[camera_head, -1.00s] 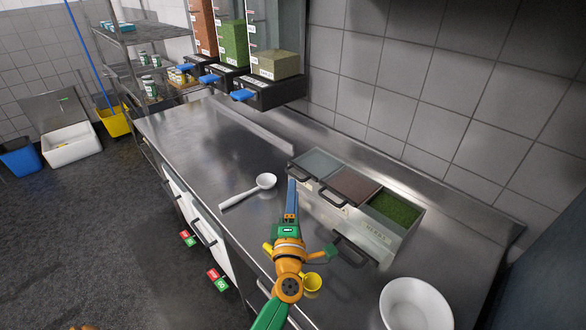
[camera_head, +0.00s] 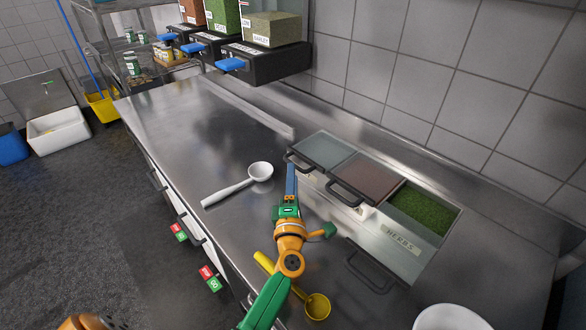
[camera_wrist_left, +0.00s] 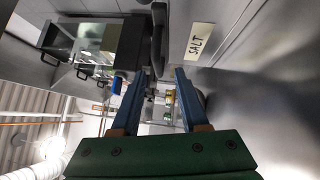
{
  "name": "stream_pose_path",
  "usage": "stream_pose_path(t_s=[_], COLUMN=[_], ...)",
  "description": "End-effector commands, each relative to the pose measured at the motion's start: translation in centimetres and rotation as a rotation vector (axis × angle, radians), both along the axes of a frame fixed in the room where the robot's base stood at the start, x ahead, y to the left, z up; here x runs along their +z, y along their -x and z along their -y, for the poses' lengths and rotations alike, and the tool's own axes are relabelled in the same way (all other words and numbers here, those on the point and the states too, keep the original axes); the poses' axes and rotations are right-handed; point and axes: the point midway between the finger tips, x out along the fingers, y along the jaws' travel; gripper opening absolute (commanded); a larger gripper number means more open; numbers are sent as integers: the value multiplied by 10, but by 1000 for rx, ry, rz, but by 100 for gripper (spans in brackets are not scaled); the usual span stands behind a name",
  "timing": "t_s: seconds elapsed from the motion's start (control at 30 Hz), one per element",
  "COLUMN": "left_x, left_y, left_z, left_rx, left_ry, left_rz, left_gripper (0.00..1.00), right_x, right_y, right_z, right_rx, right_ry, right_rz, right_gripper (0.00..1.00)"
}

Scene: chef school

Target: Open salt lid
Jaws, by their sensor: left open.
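The salt compartment (camera_head: 322,150) is the leftmost of the set on the counter; its clear lid is down, with a dark handle (camera_head: 299,161) at the front. The left wrist view shows its SALT label (camera_wrist_left: 199,43) and a dark bar, apparently this handle (camera_wrist_left: 157,40). My left gripper (camera_head: 291,168) has blue fingers pointing at the handle. In the left wrist view the gripper (camera_wrist_left: 166,72) is open, with the handle just beyond or between its fingertips; I cannot tell if they touch. My right gripper is not in view.
A covered reddish-brown compartment (camera_head: 362,178) and an uncovered herbs compartment (camera_head: 425,208) stand to the right. A white ladle (camera_head: 238,184) lies left of my gripper. A yellow spoon (camera_head: 317,306) and white bowl (camera_head: 450,318) are nearer. The far-left counter (camera_head: 190,125) is clear.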

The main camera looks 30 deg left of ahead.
Motion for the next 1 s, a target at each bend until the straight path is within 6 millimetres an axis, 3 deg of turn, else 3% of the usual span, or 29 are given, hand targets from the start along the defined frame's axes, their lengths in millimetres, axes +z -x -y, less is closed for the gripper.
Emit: stream_pose_path(t_s=[0.2, 0.5, 0.67, 0.7, 1.0], left_x=[6, 7, 7, 7, 7], left_y=[-35, -41, -41, -41, -41], left_z=[-17, -21, -20, -20, -20], left_rx=[0, 0, 0, 0, 0], left_ry=[-3, -1, -1, -1, -1], left_rz=[1, 0, 0, 0, 0], left_gripper=[44, 44, 4, 0, 0], right_x=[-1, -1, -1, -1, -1], right_y=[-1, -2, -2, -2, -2], right_z=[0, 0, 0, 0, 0], right_rx=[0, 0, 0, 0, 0], right_ry=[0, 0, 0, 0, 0], right_rz=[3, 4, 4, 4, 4], right_gripper=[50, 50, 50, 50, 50])
